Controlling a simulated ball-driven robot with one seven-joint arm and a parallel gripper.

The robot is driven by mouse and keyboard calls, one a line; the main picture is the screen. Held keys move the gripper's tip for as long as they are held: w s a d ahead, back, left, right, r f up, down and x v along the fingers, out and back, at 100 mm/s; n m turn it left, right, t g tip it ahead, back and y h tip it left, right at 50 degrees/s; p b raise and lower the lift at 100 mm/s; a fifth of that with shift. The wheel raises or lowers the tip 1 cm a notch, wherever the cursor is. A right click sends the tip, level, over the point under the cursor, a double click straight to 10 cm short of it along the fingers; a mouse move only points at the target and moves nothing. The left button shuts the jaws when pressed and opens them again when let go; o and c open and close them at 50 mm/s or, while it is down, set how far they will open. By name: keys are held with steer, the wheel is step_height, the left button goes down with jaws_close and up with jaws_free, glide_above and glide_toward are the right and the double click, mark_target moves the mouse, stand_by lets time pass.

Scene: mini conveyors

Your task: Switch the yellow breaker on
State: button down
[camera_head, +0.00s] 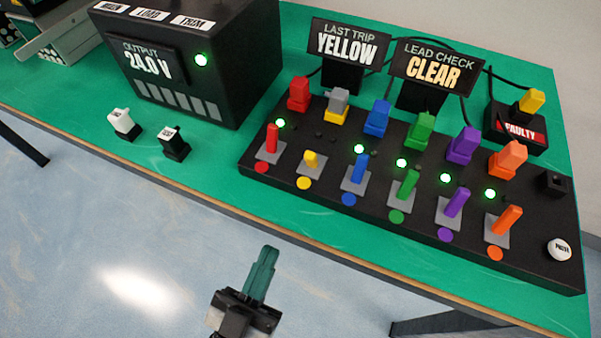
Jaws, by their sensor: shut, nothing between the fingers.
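The yellow breaker (311,159) is a short yellow lever on a grey plate, second from the left in the front row of the black panel (281,172). It looks shorter than the other levers, which stand up, and no lit lamp shows behind it. A yellow disc (304,183) marks its place. Behind it, a grey plug (338,103) sits on a yellow base. My gripper (267,251) is shut and empty, with dark green fingers. In the picture it is below the table's front edge, apart from the panel.
Red (272,138) and blue (357,168) levers flank the yellow one; the other lamps are green. Signs read LAST TRIP YELLOW (347,43) and LEAD CHECK CLEAR (436,68). A yellow plug (531,101) sits in the FAULTY box (515,127). A power supply (200,60) stands left.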

mark_target(308, 161)
steer(key=p+x, duration=0.3)
steer(key=x, duration=1.1)
steer(key=shift+r, duration=0.1)
